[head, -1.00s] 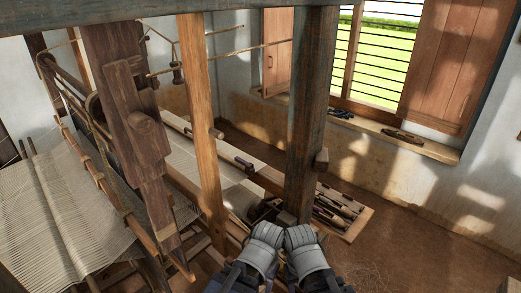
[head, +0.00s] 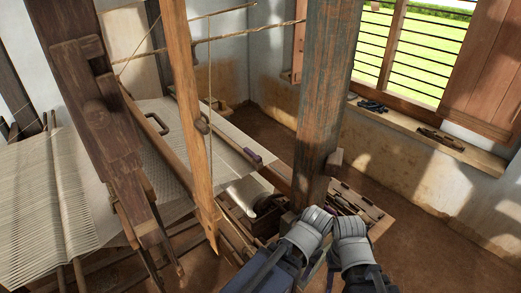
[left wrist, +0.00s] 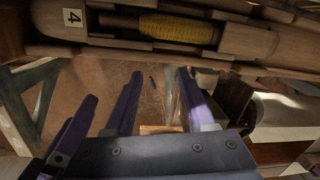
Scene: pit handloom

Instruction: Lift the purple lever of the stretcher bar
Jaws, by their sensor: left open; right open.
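The stretcher bar (head: 228,143) lies across the woven cloth, right of the light wooden post. Its small purple lever (head: 253,155) shows near the bar's right end, lying low along it. My left gripper is open and empty in the left wrist view (left wrist: 160,76), its purple fingers pointing away over the floor near a shuttle. My two forearms come up at the bottom of the head view, close together, in front of the dark post. My right gripper (head: 347,209) is at the far end of its arm, mostly hidden; both arms are apart from the bar.
A thick dark post (head: 325,100) stands between my arms and the window side. A light post (head: 187,110) stands left of the bar. A wooden tray (head: 372,208) is behind my right arm. A shuttle with yellow thread (left wrist: 178,28) crosses the left wrist view.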

